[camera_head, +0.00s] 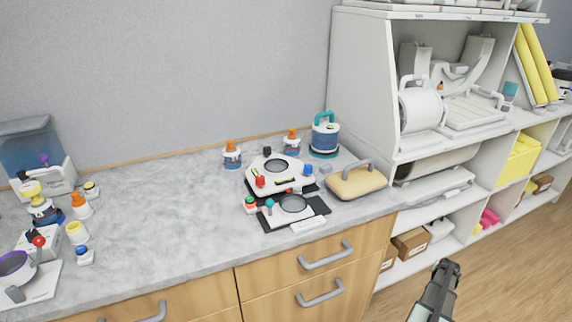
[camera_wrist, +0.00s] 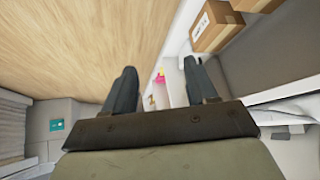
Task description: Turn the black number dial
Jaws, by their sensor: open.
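A white device (camera_head: 280,180) on the grey counter has a dark round disc on its top, with red and blue knobs at its edges. A second, flatter white device (camera_head: 308,217) on a black base stands in front of it and also has a dark round disc. No numbers are readable, so I cannot tell which part is the black number dial. My gripper (camera_head: 447,268) is in front of the cabinet at lower right, well away from both devices. In the wrist view my gripper (camera_wrist: 160,68) is open and empty, its two dark fingers apart.
A tan, grey-handled case (camera_head: 357,182) lies right of the devices. A blue canister (camera_head: 324,138) and orange-capped bottles (camera_head: 232,156) stand behind. White shelving (camera_head: 362,80) rises at right. The counter's middle-left (camera_head: 160,220) is clear. Drawer handles (camera_head: 325,256) jut from the front.

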